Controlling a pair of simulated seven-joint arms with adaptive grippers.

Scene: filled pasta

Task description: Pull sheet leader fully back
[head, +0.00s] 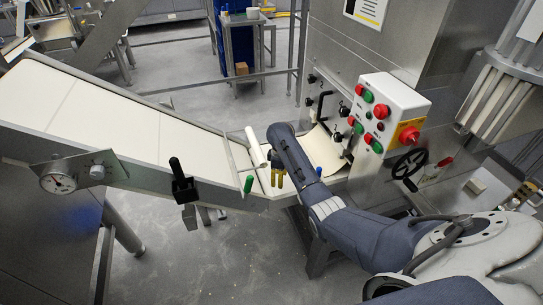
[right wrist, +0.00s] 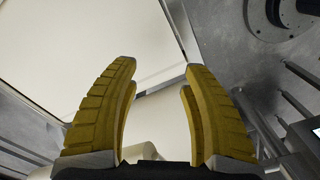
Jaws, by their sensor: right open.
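A cream dough sheet (head: 322,150) curves down out of the machine at the right end of the line, partly hidden behind my right arm. A second flat cream surface, the belt (head: 95,105), runs along the inclined conveyor on the left. A pale roller (head: 256,147) lies across the conveyor's lower end. My right gripper (head: 277,180) has yellow fingers and points down beside this roller, over the gap between conveyor and machine. In the right wrist view its fingers (right wrist: 160,68) stand apart, with nothing visible between them; a broad cream surface (right wrist: 85,45) lies beyond. My left gripper is not in view.
A control box (head: 393,110) with red and green buttons and a black handwheel (head: 408,168) are on the machine at right. A green handle (head: 248,184), a black-handled lever (head: 182,180) and a dial gauge (head: 58,180) line the conveyor's near side.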

